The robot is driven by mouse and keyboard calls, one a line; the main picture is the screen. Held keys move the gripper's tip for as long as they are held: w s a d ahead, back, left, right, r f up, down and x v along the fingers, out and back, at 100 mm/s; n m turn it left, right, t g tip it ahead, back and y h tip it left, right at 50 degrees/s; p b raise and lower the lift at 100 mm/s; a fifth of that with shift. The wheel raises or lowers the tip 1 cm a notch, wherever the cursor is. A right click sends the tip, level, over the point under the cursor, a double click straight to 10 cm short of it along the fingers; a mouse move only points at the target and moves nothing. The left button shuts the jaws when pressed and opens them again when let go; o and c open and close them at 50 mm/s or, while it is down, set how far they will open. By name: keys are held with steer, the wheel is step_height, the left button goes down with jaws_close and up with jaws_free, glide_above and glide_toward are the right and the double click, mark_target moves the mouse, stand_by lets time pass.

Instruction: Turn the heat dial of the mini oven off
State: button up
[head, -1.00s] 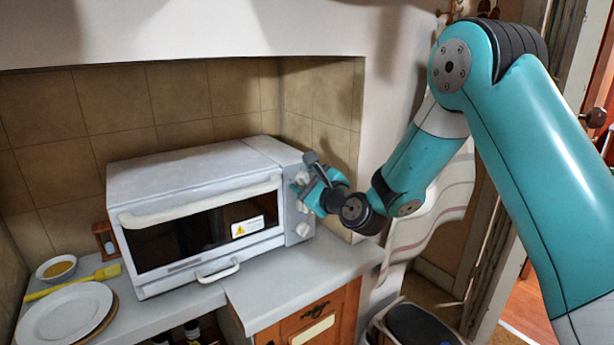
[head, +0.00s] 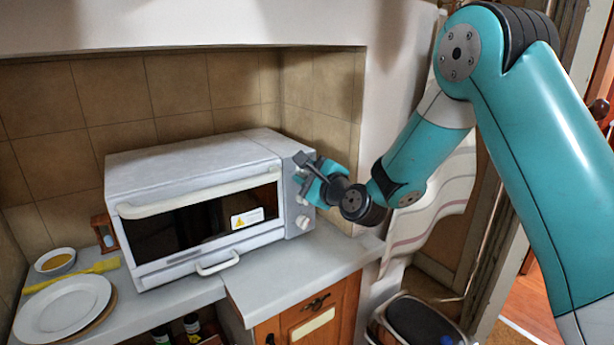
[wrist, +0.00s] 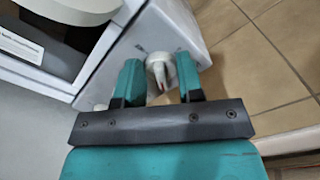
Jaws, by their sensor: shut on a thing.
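The white mini oven (head: 200,205) stands on the counter, door closed, with its control panel on the right side of its front. My gripper (head: 304,178) is at the upper part of this panel. In the wrist view my gripper (wrist: 159,82) has its two teal fingers on either side of a white dial (wrist: 158,66) with a red mark, and is shut on it. The gripper mostly hides this dial in the head view. Lower dials (head: 302,222) show below the gripper. I cannot read any dial markings.
A white plate (head: 62,308), a small bowl (head: 55,262) and a yellow utensil (head: 75,275) lie left of the oven. A tiled wall (head: 180,90) stands close behind. The counter (head: 310,262) right of the oven is clear. A bin (head: 420,325) stands below right.

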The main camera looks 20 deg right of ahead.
steer(key=n+b, duration=0.1)
steer(key=n, duration=0.1)
steer(key=n+b, duration=0.1)
steer(key=shift+f+n, duration=0.3)
steer(key=shift+n, duration=0.1)
steer(key=n+b, duration=0.3)
steer(key=shift+f+n, duration=0.15)
steer(key=shift+n, duration=0.15)
steer(key=n+b, duration=0.6)
steer(key=shift+f+b, duration=0.25)
steer(key=shift+b, duration=0.15)
steer(key=n+b, duration=0.6)
steer(key=b, duration=0.1)
steer(key=shift+d+f+n, duration=0.1)
steer(key=shift+f+n, duration=0.05)
steer(key=shift+n, duration=0.25)
steer(key=n+b, duration=0.3)
steer(key=shift+d+n+b, duration=0.1)
steer(key=shift+n+b, duration=0.65)
steer(key=shift+n, duration=0.15)
steer(key=shift+r, duration=0.25)
steer(key=o, duration=0.9)
